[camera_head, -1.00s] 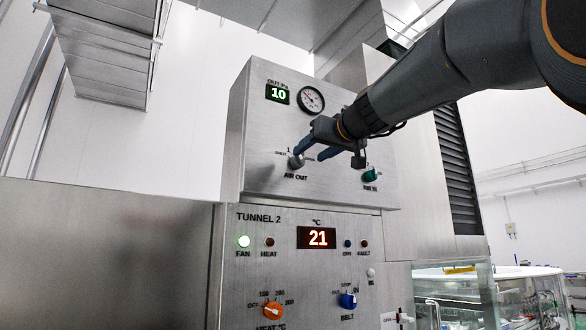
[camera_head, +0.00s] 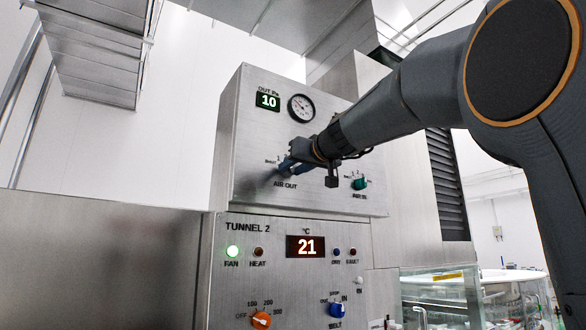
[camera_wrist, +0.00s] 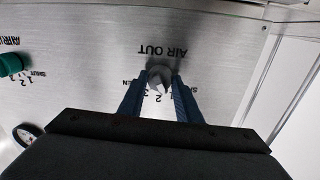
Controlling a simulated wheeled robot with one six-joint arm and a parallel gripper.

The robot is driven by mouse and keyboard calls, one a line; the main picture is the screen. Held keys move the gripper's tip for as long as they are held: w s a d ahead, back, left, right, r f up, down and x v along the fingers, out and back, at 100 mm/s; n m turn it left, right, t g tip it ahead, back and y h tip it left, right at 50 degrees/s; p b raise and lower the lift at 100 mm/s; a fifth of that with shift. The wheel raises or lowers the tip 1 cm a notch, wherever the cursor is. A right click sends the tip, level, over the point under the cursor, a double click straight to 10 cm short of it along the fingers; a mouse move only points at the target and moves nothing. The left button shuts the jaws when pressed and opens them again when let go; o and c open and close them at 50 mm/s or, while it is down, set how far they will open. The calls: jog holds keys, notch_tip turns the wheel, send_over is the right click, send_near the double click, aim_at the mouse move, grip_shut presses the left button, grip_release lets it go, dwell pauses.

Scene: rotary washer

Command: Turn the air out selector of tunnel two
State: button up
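The air out selector (camera_wrist: 159,77) is a small light grey knob on the steel upper panel (camera_head: 250,135), above the TUNNEL 2 panel. In the wrist view its AIR OUT label appears upside down beyond it. My gripper (camera_head: 284,166) is at the selector; in the wrist view its two blue fingers (camera_wrist: 160,82) stand on either side of the knob, close to it. The fingers are apart, and I cannot tell whether they touch the knob. In the head view the gripper mostly hides the knob.
A green air in knob (camera_head: 359,183) sits to the right on the same panel. A gauge (camera_head: 301,108) and a green display (camera_head: 268,102) reading 10 are above. Below are an orange heat knob (camera_head: 261,320) and a blue belt knob (camera_head: 337,310).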

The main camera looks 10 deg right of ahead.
jog(key=shift+m, duration=0.3)
jog(key=m, duration=0.3)
jog(key=shift+r+m+p, duration=0.1)
jog(key=shift+m+p, duration=0.2)
jog(key=shift+m, duration=0.1)
jog(key=shift+d+r+m+g+y+p, duration=0.2)
jog(key=shift+m+p, duration=0.8)
jog(key=shift+m, duration=2.15)
jog(key=shift+a+f+m+g+y+p, duration=0.2)
jog(key=shift+m+p, duration=0.75)
jog(key=shift+m, duration=2.2)
jog(key=shift+d+r, duration=0.1)
jog(key=o, duration=1)
jog(key=shift+o, duration=0.2)
